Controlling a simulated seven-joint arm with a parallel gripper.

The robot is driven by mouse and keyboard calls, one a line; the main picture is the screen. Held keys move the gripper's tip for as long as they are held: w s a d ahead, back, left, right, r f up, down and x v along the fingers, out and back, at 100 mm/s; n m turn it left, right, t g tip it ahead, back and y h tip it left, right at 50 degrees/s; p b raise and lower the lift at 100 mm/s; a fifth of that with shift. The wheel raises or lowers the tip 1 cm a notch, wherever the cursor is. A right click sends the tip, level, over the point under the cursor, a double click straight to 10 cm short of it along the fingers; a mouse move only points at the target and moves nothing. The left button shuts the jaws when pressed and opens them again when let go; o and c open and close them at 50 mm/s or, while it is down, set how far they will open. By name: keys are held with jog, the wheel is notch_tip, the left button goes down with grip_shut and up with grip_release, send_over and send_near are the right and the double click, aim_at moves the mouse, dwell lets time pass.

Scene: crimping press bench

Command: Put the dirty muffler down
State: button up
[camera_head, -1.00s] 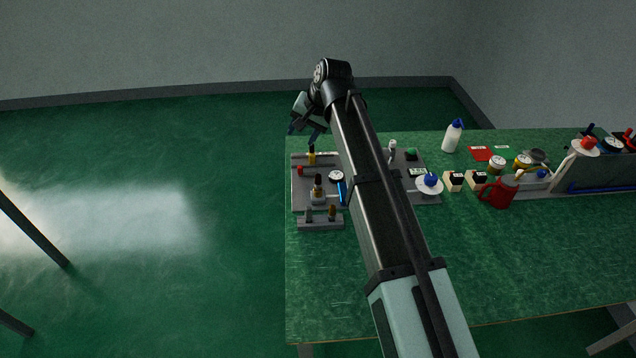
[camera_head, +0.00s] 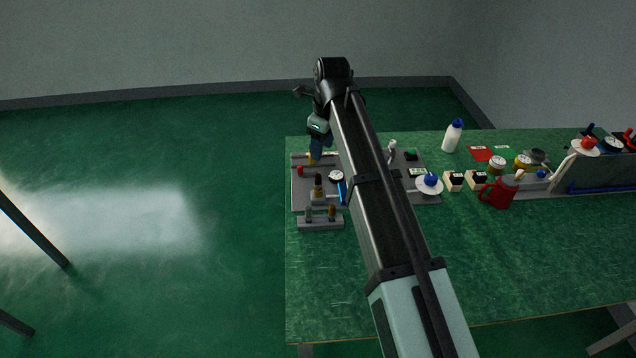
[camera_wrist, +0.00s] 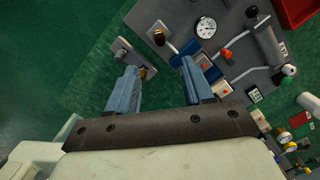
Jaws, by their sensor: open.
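My gripper (camera_head: 318,150) is low over the left end of the bench fixture, fingers pointing down. In the wrist view its two blue fingers (camera_wrist: 158,67) are apart with nothing clamped. A small brown-brass fitting (camera_wrist: 150,72) shows between and beyond the fingertips, close to the left finger; I cannot tell if it touches. In the head view a dark-topped brass fitting (camera_head: 318,185) stands on the plate, and two brass fittings sit on a small grey rack (camera_head: 320,225). I cannot tell which is the dirty muffler.
The grey fixture plate (camera_head: 300,200) carries a dial gauge (camera_head: 336,176) and a red knob (camera_head: 300,170). The front of the green bench (camera_head: 520,270) is clear.

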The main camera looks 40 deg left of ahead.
aim_at(318, 175)
jog(key=f, duration=0.4)
jog(key=a+f+m, duration=0.1)
jog(key=f, duration=0.4)
jog(key=f+m, duration=0.1)
jog(key=f, duration=0.3)
jog(key=shift+a+f, duration=0.3)
jog(key=shift+f, duration=0.1)
jog(key=shift+c, duration=0.5)
grip_shut()
